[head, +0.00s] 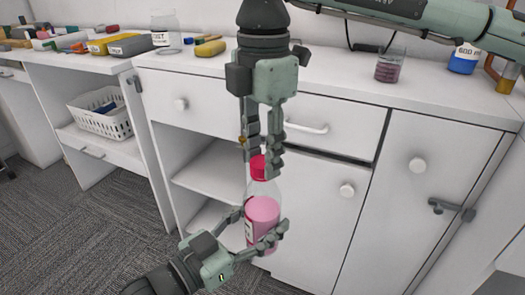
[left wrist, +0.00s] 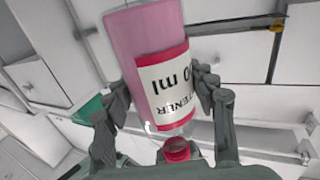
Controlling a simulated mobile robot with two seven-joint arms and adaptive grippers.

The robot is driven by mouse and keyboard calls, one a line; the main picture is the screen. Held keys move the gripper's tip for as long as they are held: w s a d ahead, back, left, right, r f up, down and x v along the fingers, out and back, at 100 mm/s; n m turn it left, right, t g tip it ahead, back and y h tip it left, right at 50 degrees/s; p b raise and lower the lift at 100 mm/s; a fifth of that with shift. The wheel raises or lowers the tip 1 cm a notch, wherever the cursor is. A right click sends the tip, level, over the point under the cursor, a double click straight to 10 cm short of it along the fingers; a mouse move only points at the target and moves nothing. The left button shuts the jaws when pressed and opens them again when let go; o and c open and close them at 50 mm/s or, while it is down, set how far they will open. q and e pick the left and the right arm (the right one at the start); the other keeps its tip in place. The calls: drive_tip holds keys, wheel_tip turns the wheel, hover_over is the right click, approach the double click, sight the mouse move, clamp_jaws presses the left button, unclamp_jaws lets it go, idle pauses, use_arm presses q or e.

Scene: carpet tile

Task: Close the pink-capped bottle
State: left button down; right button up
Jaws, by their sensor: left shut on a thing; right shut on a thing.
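The bottle (head: 263,213) is clear with pink liquid and a label, held roughly upright in front of the white cabinet. My left gripper (head: 261,224) is shut around its body from below left. The pink-red cap (head: 257,168) is at the bottle's top. My right gripper (head: 262,158) points down from above and is shut on the cap. In the left wrist view, the bottle (left wrist: 140,45) appears inverted, and the cap (left wrist: 177,150) lies just beyond its neck end. I cannot tell whether the cap is seated or slightly apart from the neck.
The white counter (head: 330,82) behind carries a clear jar (head: 164,35), a beaker of purple liquid (head: 389,66) and a blue bottle (head: 463,58). A white basket (head: 100,122) sits on a shelf at left. The cabinet front is close behind the held bottle.

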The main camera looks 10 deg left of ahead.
drive_tip(key=m, duration=0.4)
drive_tip(key=o, duration=0.8)
drive_tip(key=shift+c, duration=0.2)
wheel_tip(320, 180, up, 12)
idle(0.3)
